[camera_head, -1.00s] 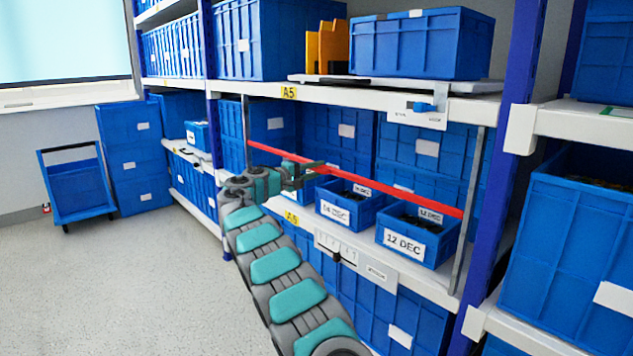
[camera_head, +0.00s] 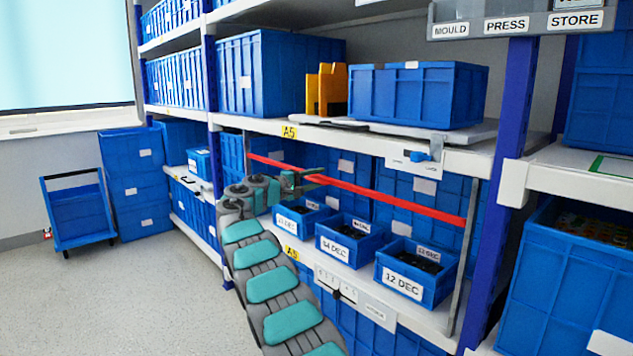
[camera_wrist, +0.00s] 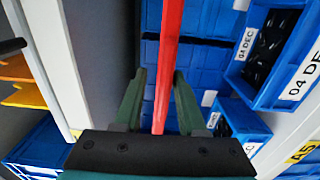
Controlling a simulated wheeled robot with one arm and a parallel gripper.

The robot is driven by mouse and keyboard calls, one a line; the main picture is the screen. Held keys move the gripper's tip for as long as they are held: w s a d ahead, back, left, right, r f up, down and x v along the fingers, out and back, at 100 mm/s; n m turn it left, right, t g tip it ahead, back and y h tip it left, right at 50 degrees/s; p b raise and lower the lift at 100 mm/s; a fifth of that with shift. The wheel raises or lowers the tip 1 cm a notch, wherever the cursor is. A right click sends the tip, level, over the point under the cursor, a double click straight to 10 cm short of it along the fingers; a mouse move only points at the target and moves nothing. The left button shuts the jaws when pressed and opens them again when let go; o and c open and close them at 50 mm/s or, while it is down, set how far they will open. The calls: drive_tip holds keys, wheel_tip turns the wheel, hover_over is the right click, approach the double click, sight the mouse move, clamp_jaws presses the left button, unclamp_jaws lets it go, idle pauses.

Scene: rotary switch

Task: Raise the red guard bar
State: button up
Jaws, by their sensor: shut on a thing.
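The red guard bar (camera_head: 390,198) runs across the front of the shelf bay, a little below the A5 shelf edge. It spans between a grey upright at the left and a grey upright (camera_head: 464,262) at the right. My gripper (camera_head: 306,180) is at the left part of the bar. In the wrist view the bar (camera_wrist: 168,50) passes lengthwise between the two green fingers of my gripper (camera_wrist: 160,88), which are shut on it. The exact finger contact is hard to see. A blue latch-like piece (camera_head: 422,156) sits on a white plate on the shelf edge above the bar.
Small labelled bins (camera_head: 345,238) with dark contents stand on the shelf below the bar. A large blue crate (camera_head: 418,95) and yellow holders (camera_head: 326,90) stand on the shelf above. A blue cart (camera_head: 78,215) stands at the left. The floor (camera_head: 150,300) there is clear.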

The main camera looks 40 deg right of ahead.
drive_tip(key=shift+o, duration=0.8)
drive_tip(key=shift+a, duration=0.1)
drive_tip(key=a+b, duration=0.1)
drive_tip(key=a, duration=0.6)
drive_tip(key=shift+s+a, duration=0.3)
drive_tip(key=shift+s, duration=0.05)
